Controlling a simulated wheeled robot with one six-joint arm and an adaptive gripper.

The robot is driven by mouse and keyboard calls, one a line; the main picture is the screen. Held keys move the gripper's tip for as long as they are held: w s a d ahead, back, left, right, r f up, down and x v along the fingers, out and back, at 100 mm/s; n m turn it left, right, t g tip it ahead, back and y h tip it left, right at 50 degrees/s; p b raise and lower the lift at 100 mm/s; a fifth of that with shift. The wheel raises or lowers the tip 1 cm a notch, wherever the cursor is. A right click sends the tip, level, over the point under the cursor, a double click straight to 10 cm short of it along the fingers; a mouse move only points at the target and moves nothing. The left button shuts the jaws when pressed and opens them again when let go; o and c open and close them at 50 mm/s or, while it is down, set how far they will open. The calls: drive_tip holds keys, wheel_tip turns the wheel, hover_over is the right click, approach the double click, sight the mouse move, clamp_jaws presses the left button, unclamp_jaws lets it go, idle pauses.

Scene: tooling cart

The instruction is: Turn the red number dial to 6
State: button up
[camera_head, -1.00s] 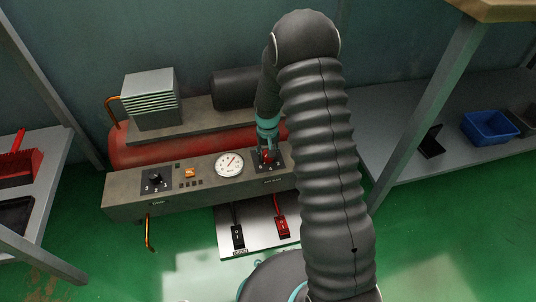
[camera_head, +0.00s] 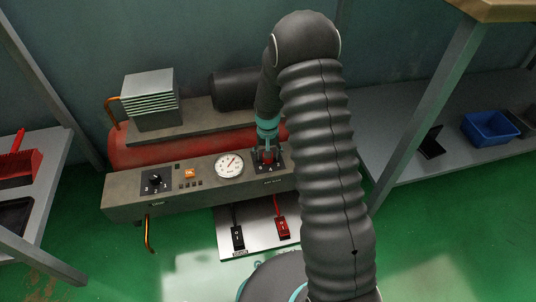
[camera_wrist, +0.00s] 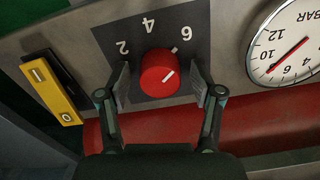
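The red number dial (camera_wrist: 158,70) sits on a dark plate marked 2, 4 and 6, which appear inverted in the wrist view. The white line on its face slants up to the right, roughly toward the 6 side; whether it lines up exactly with 6 I cannot tell. My gripper (camera_wrist: 161,88) is open, with one finger on each side of the dial and a visible gap at both sides. In the head view my gripper (camera_head: 268,154) is over the dial at the panel's right end, hiding most of it.
A pressure gauge (camera_head: 229,165) is beside the dial plate. A yellow switch (camera_wrist: 50,87) shows in the wrist view.

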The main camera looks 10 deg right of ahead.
wheel_tip(320, 180, up, 12)
idle(0.7)
idle(0.4)
drive_tip(key=s+r+n+t+p, duration=0.2)
drive_tip(key=s+r+t+p, duration=0.2)
drive_tip(key=s+r, duration=2.2)
drive_tip(key=shift+s+r+t, duration=0.35)
drive_tip(key=shift+s+t, duration=0.45)
drive_tip(key=shift+s, duration=1.4)
